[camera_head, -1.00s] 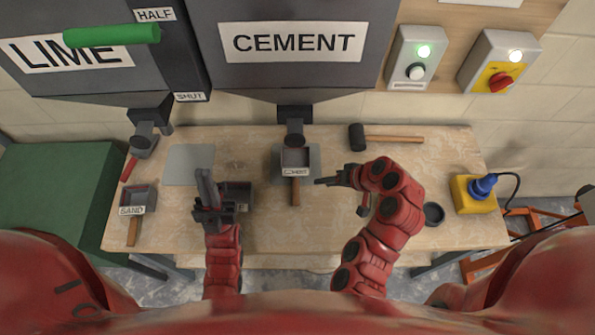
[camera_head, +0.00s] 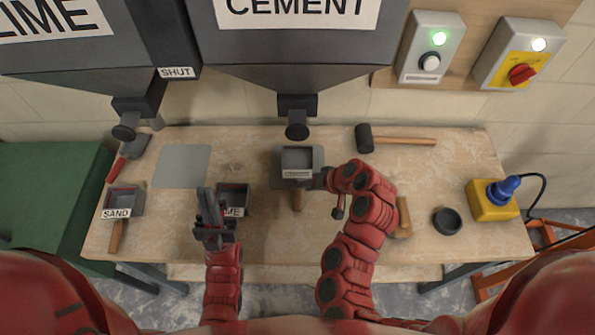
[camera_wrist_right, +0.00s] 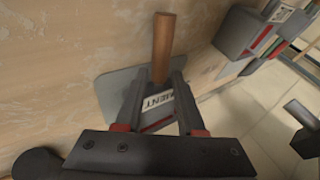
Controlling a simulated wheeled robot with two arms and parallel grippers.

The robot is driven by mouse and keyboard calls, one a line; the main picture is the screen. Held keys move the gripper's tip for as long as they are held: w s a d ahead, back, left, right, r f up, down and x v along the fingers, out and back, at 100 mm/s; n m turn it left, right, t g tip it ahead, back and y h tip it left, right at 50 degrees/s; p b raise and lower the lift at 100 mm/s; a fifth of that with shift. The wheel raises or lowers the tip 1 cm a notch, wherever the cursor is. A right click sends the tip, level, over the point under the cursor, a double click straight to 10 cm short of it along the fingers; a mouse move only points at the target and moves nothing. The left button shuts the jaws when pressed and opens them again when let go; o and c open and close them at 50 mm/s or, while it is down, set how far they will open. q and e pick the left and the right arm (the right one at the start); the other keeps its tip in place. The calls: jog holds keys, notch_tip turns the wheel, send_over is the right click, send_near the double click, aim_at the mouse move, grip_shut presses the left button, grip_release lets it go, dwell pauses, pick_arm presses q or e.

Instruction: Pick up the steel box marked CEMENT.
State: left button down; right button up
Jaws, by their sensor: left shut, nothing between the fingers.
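The steel box marked CEMENT (camera_head: 298,160) sits upright on a grey plate (camera_head: 318,160) below the CEMENT hopper's spout, its wooden handle pointing towards me. In the right wrist view, the box (camera_wrist_right: 155,120) shows its label and handle between the fingers. My right gripper (camera_head: 318,179) is at the right side of the box. In its wrist view the fingers (camera_wrist_right: 157,88) are apart, one on each side of the box; I cannot tell if they touch it. My left gripper (camera_head: 207,205) is shut and empty, near the LIME box (camera_head: 233,198).
The SAND box (camera_head: 123,202) stands at the left of the bench. A black mallet (camera_head: 365,138) lies behind my right arm. A round black dish (camera_head: 447,221) and a yellow block with a blue plug (camera_head: 492,200) are at the right. The CEMENT hopper (camera_head: 297,50) hangs above.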

aim_at(297, 181)
jog(key=shift+p+x, duration=0.45)
jog(key=shift+x, duration=1.05)
jog(key=shift+c, duration=0.2)
grip_shut()
